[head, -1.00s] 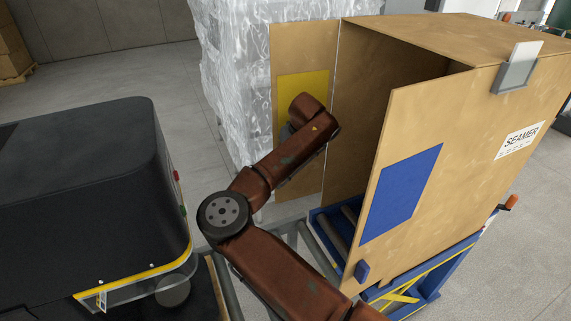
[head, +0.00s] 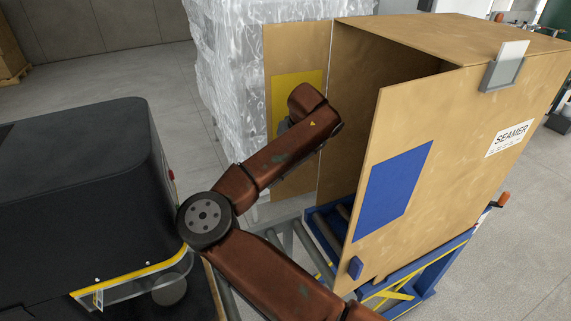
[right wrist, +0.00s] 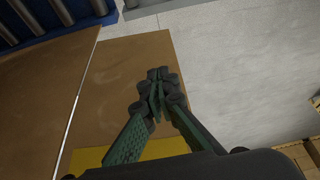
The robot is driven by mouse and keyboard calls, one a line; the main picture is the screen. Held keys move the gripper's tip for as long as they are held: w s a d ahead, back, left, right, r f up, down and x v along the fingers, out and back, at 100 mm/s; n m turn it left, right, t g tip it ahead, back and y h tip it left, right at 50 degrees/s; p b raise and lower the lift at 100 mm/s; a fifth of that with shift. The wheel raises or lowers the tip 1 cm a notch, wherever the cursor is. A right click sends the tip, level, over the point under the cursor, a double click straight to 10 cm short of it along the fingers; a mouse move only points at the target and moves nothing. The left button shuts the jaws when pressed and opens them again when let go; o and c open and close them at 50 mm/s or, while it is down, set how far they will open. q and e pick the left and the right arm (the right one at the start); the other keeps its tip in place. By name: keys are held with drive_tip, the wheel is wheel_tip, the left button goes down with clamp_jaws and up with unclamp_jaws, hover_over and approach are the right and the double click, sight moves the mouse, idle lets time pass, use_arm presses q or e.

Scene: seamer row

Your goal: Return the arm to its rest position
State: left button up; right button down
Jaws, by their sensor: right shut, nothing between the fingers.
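My right arm (head: 270,165), reddish brown, reaches up from the bottom right in the head view, bent at a round grey joint (head: 204,220). Its wrist end is in front of the open left door panel (head: 300,48) with a yellow patch (head: 300,88). The gripper is mostly hidden behind the wrist there. In the right wrist view my right gripper (right wrist: 157,82) has its green and black fingers together, empty, over the brown panel (right wrist: 110,75). I cannot tell whether it touches the panel. My left gripper is not in view.
The tan SEAMER cabinet (head: 470,170) stands open at right, its blue-patched side (head: 396,190) close to my forearm. A blue roller conveyor (head: 322,230) runs into it. A black machine (head: 85,190) fills the left. A wrapped pallet stack (head: 225,75) stands behind.

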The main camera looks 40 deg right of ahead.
drive_tip(key=v, duration=0.5)
drive_tip(key=shift+s+d, duration=0.15)
